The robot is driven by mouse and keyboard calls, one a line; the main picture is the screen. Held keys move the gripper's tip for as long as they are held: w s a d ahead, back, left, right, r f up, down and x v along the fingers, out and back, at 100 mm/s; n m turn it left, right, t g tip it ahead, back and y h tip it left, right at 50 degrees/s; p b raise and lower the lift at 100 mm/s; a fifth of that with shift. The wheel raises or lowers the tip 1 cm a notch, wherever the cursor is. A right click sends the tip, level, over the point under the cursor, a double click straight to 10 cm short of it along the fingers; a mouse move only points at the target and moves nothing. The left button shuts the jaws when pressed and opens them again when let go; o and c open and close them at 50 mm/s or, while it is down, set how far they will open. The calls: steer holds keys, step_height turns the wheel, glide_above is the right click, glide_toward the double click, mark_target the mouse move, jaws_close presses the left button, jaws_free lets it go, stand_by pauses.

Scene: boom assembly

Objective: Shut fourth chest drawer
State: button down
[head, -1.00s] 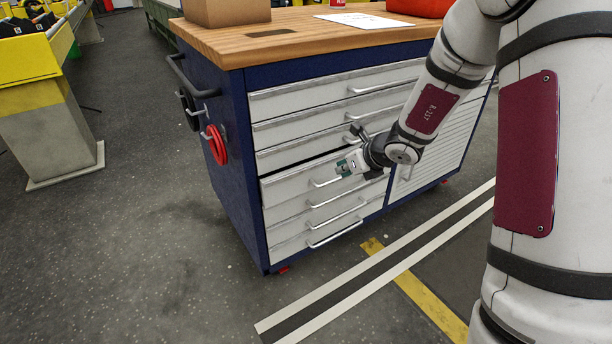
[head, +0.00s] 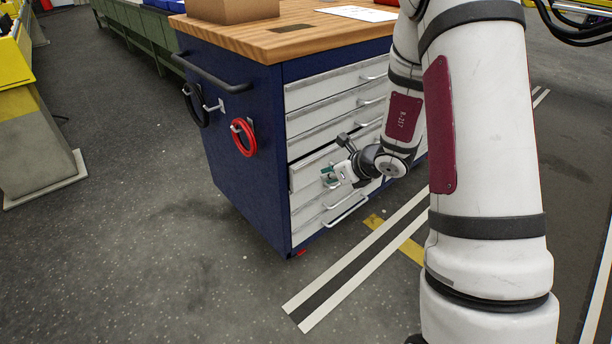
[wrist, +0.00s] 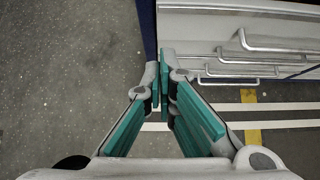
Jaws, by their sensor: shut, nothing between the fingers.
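The blue chest (head: 232,185) has a stack of white drawers with metal bar handles. The fourth drawer (head: 304,176) stands slightly out, with a dark gap along its top edge; the drawers above and below it look flush. My gripper (head: 328,176) is at the front of this drawer, near its handle, and hides part of it. In the wrist view its teal fingers (wrist: 162,78) are shut and empty, by the left edge of a white drawer front (wrist: 195,35). I cannot tell whether the fingertips touch the front.
A box (head: 235,10) sits on the chest's wooden top (head: 300,38). A red ring (head: 243,137) and a side handle (head: 215,72) stick out from its left side. Yellow equipment (head: 12,55) stands far left. The floor left of and before the chest is clear.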

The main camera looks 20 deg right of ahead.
mark_target(294, 170)
steer(key=b+x, duration=0.1)
steer(key=x, duration=0.3)
steer(key=w+r+x, duration=0.1)
steer(key=x, duration=0.3)
steer(key=r+b+x, duration=0.1)
steer(key=x, duration=0.3)
steer(key=shift+w+a+b, duration=0.3)
steer(key=shift+w+a, duration=0.05)
steer(key=shift+w, duration=0.15)
steer(key=w, duration=0.1)
steer(key=w+a, duration=0.1)
steer(key=shift+w+f+b, duration=0.1)
steer(key=shift+w+b, duration=0.2)
steer(key=shift+w, duration=0.15)
steer(key=shift+a, duration=0.1)
